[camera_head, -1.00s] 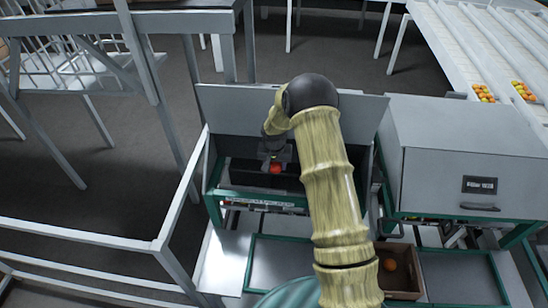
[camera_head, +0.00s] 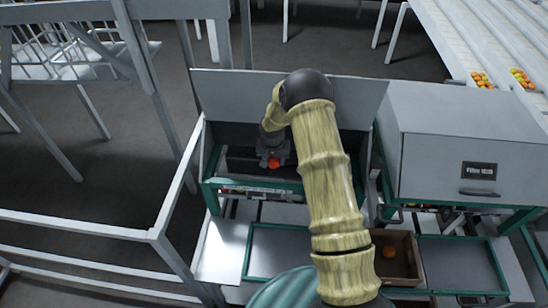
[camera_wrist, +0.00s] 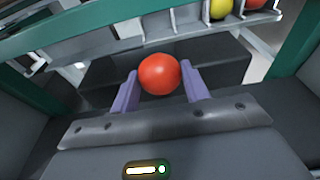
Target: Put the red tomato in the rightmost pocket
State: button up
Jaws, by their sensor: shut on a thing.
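The red tomato (camera_head: 274,163) is in my gripper, inside the open grey box with the green frame. In the wrist view the tomato (camera_wrist: 160,74) sits between the two purple fingers of my gripper (camera_wrist: 160,88), which is shut on it. A row of pockets (camera_wrist: 188,20) runs along the front of the box, beyond the tomato in the wrist view. A yellow fruit (camera_wrist: 221,8) and a red one (camera_wrist: 250,5) lie in pockets there. Other pockets look empty. In the head view the row (camera_head: 262,194) is small and partly hidden by my arm.
A closed grey cabinet (camera_head: 440,135) stands to the right. A brown crate (camera_head: 408,262) with an orange fruit (camera_head: 389,251) sits below it. Green-edged trays (camera_head: 275,255) lie in front. A grey rail (camera_head: 75,228) runs at the left. The box's raised lid (camera_head: 232,95) stands behind my gripper.

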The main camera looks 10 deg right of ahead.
aim_at(274, 166)
jog(key=x, duration=0.1)
jog(key=b+x, duration=0.1)
jog(key=x, duration=0.1)
jog(key=shift+s+a+f, duration=0.1)
jog(key=shift+s+f, duration=0.2)
jog(key=shift+f, duration=0.1)
jog(key=b+x, duration=0.2)
jog(key=x, duration=0.1)
jog(key=s+b+x, duration=0.1)
jog(key=b+x, duration=0.1)
jog(key=b, duration=0.1)
jog(key=b+x, duration=0.2)
jog(key=x, duration=0.1)
jog(key=shift+s+a+f, duration=0.25)
jog(key=shift+a+f, duration=0.1)
jog(key=shift+f, duration=0.1)
jog(key=shift+s+b, duration=0.25)
jog(key=shift+b, duration=0.15)
jog(key=o, duration=0.8)
jog(key=shift+r, duration=0.15)
